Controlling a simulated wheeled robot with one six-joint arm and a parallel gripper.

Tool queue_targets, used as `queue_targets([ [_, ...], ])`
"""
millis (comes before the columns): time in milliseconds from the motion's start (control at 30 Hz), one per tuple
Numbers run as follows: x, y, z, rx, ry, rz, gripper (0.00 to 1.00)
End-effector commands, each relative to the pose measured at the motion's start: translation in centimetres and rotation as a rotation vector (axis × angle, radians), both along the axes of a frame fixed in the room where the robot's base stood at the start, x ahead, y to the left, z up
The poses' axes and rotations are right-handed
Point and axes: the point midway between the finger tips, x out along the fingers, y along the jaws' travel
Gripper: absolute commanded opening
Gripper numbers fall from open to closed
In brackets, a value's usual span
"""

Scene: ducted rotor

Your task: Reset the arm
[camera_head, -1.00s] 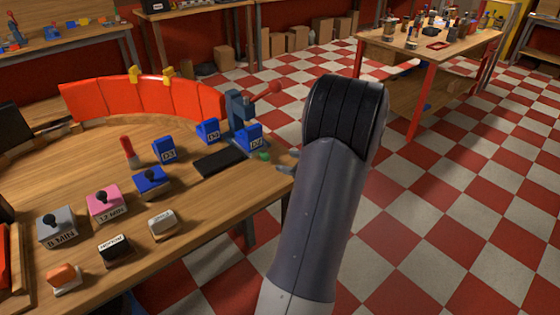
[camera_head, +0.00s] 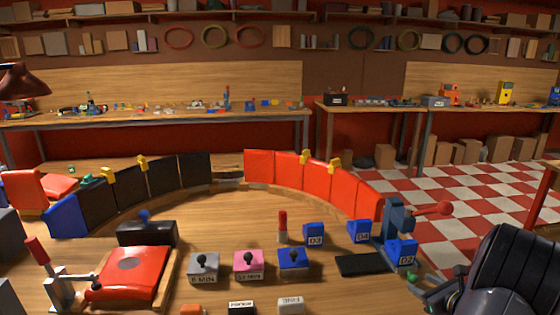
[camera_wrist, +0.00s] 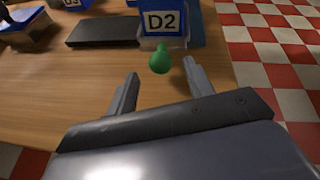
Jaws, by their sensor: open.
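My gripper (camera_wrist: 160,92) is open and empty in the wrist view, its two fingers apart above the table's edge. A small green ball-like knob (camera_wrist: 160,62) shows just beyond and between the fingertips, in front of the blue block marked D2 (camera_wrist: 165,22); I see no contact. In the head view my arm (camera_head: 505,275) is at the lower right, and the gripper end (camera_head: 425,290) is partly cut off near the green knob (camera_head: 412,277) and the D2 block (camera_head: 402,252).
The wooden table (camera_head: 340,290) holds a flat black plate (camera_head: 360,265), blue, pink and grey joystick boxes, and a red-knobbed lever device (camera_head: 397,215). Curved red panels (camera_head: 315,178) and black panels stand behind. Checkered floor (camera_head: 430,205) is open to the right.

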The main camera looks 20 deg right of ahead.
Motion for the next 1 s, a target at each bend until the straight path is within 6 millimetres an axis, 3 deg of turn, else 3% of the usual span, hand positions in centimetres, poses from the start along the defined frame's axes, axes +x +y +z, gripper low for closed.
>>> queue_targets([
  [100, 1.8, -0.1, -0.7, 0.002, 0.0, 0.002, 0.5],
  [267, 3.2, -0.3, -1.3, 0.001, 0.001, 0.0, 0.5],
  [767, 3.3, 0.3, -1.2, -0.001, 0.0, 0.002, 0.5],
  [1000, 3.9, 1.7, -0.4, -0.015, 0.016, 0.036, 0.5],
])
